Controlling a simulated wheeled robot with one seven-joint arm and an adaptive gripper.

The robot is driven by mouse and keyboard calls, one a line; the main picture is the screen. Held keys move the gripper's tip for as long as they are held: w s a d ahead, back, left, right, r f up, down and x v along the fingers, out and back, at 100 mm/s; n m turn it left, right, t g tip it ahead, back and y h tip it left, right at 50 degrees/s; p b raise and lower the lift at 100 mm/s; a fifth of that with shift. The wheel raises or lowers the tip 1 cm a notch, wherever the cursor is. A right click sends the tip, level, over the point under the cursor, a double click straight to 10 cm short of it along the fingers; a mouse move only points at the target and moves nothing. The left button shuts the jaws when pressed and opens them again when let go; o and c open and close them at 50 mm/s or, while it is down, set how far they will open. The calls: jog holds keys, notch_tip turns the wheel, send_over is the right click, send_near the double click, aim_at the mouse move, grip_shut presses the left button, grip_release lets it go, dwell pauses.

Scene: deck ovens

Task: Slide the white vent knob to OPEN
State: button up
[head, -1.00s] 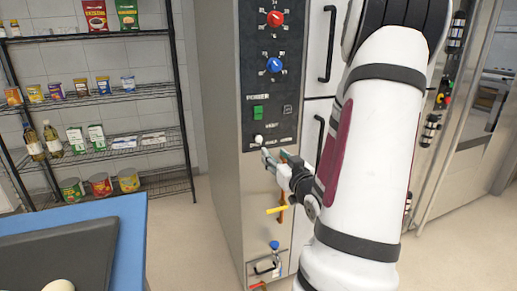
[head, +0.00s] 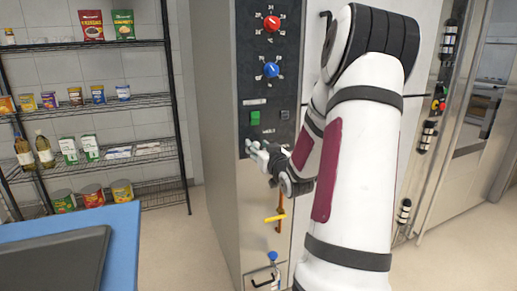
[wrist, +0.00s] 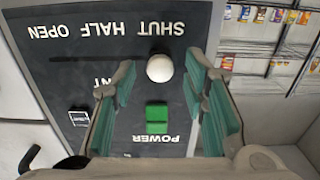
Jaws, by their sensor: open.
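The white round vent knob (wrist: 160,68) sits on the dark control panel (wrist: 70,55), beside the word SHUT at the right end of the SHUT, HALF, OPEN row in the upside-down wrist view. OPEN is at that row's left end. My gripper (head: 259,152) is open at the panel's lower edge, its teal-padded fingers on either side of the knob in the wrist view. Gaps show between knob and pads, and nothing is held. In the head view the fingers and knob crowd together, and the vent labels are largely hidden.
Above the knob are a green power switch (head: 255,118), a blue dial (head: 271,69) and a red dial (head: 271,23). A yellow-handled valve (head: 275,218) is below. A blue table (head: 124,235) and wire shelving (head: 90,104) stand left.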

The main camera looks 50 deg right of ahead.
jog(key=shift+c, duration=0.5)
grip_shut()
jog(key=p, duration=0.4)
send_near(286, 137)
jog(key=x, duration=0.5)
jog(key=shift+a, duration=0.1)
jog(key=shift+r, duration=0.1)
jog(key=shift+o, duration=0.5)
grip_release()
jog(key=v, duration=1.2)
